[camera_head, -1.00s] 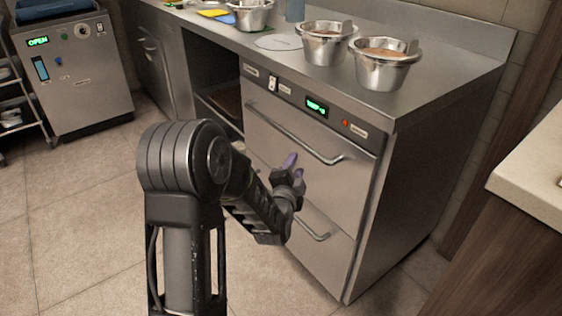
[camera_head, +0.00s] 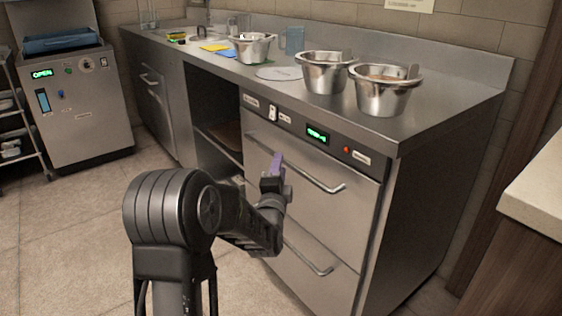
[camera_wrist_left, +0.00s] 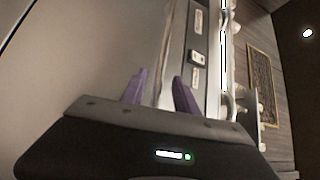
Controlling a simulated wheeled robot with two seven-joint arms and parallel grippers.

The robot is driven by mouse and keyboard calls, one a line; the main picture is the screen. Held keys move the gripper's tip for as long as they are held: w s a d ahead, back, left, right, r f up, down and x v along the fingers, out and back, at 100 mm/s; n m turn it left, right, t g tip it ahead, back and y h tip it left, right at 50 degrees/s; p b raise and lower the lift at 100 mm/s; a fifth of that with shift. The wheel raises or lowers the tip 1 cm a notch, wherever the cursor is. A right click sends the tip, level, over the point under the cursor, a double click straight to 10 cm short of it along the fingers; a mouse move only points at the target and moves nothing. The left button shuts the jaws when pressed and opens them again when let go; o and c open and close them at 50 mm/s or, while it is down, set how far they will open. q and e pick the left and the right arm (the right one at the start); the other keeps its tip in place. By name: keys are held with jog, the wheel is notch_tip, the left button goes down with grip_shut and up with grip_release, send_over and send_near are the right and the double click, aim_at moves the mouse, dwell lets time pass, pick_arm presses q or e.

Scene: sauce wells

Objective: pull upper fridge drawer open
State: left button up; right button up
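The upper fridge drawer (camera_head: 325,210) is a steel front below the control panel and looks shut, flush with the cabinet. Its bar handle (camera_head: 318,181) runs across the upper part of the front. My left gripper (camera_head: 277,160) is in front of the drawer, its purple fingertips overlapping the handle's line towards its left half. In the left wrist view, the two purple fingers (camera_wrist_left: 160,90) stand apart, with a pale strip showing between them. I cannot tell whether the fingers touch the handle. My right gripper is not in view.
The lower drawer (camera_head: 310,275) has a similar handle. Two steel pots (camera_head: 325,75) (camera_head: 383,97) stand on the counter (camera_head: 440,95) above. An open shelf bay (camera_head: 215,110) is left of the drawers. A pale counter corner (camera_head: 535,185) is at the right.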

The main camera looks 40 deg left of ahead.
pick_arm(q)
jog(key=x, duration=0.4)
jog(key=shift+b, duration=0.3)
grip_shut()
dwell(1.1)
